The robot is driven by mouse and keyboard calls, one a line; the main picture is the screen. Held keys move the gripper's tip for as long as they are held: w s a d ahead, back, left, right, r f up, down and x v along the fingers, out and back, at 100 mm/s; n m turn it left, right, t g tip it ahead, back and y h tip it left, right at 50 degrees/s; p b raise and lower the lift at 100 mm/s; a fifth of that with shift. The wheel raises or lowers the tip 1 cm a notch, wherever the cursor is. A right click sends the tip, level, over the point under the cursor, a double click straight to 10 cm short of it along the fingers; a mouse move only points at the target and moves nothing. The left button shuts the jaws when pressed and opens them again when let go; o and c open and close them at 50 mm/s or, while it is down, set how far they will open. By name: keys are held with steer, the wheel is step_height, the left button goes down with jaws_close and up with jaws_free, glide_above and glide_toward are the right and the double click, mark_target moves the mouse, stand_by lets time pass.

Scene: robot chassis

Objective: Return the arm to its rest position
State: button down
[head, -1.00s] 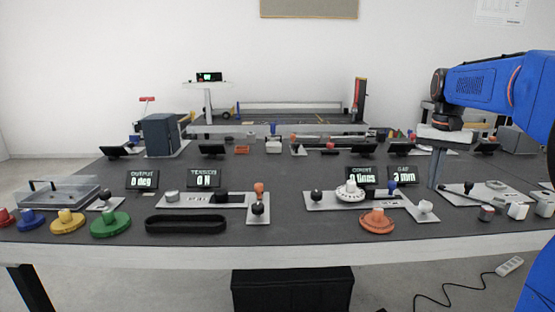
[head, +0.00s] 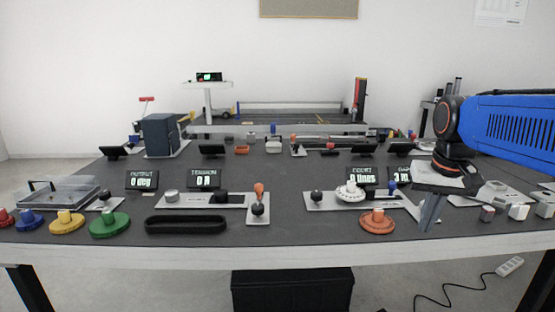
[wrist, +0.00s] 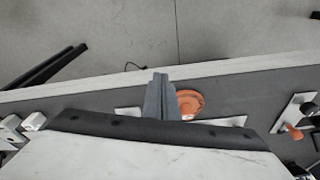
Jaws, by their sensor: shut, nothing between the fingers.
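My blue arm (head: 515,130) reaches in from the right edge in the head view. My gripper (head: 428,222) points down over the right front part of the table. Its fingers look closed together with nothing between them. In the wrist view the shut fingers (wrist: 158,85) show beside an orange disc (wrist: 190,103), with the table's front edge just beyond. In the head view the orange disc (head: 377,222) lies on the table left of the gripper. Whether the fingertips touch the table cannot be told.
A dark table (head: 290,190) holds several plates with knobs and small displays. Small blocks (head: 518,211) stand right of the gripper. Yellow (head: 67,223) and green (head: 110,225) discs lie at the left front.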

steer(key=s+a+f+n+t, duration=0.1)
steer(key=s+a+f, duration=0.1)
steer(key=s+f, duration=0.4)
steer(key=s+a+f+n+t, duration=0.1)
steer(key=s+a+f+n, duration=0.1)
steer(key=s+f, duration=0.5)
steer(key=s+a, duration=0.1)
steer(key=s, duration=0.2)
steer(key=shift+a+t, duration=0.3)
steer(key=shift+r, duration=0.1)
stand_by(3.3)
